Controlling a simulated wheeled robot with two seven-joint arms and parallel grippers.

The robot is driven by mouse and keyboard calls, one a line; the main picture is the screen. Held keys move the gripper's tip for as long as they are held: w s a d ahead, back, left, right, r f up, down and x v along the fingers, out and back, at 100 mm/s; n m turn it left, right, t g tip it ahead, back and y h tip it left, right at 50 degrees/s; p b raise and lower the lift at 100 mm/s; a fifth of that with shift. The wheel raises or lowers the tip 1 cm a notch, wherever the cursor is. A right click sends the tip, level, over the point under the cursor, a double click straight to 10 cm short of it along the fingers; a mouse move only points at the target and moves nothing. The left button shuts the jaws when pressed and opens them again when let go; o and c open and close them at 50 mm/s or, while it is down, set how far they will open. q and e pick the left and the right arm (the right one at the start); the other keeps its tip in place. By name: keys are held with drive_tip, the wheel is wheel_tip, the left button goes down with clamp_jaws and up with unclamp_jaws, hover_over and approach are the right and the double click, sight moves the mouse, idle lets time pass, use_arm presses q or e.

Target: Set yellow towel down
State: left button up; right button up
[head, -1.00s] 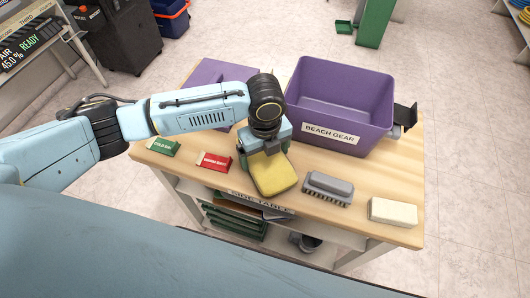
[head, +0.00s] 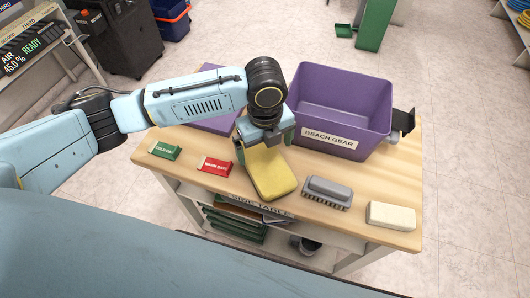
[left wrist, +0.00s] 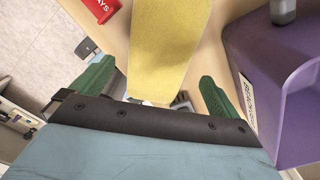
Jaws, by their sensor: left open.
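The yellow towel (head: 269,175) is a folded pad on the wooden table, with its near end close to the front edge. It also shows in the left wrist view (left wrist: 168,35). My left gripper (head: 265,147) is over the towel's far end, pointing down. Its green fingers stand apart on either side of the towel, with visible gaps in the left wrist view (left wrist: 157,85). The far end of the towel is partly hidden under the gripper. My right gripper is not in view.
The purple beach gear bin (head: 342,108) stands right of the gripper. A green packet (head: 165,150) and a red packet (head: 216,166) lie left of the towel. A grey brush (head: 327,192) and a white block (head: 391,215) lie right, near the table's (head: 375,180) front edge.

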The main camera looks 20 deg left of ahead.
sight(265, 161)
use_arm(q)
wheel_tip(265, 161, up, 7)
drive_tip(key=shift+p, duration=0.45)
idle(1.2)
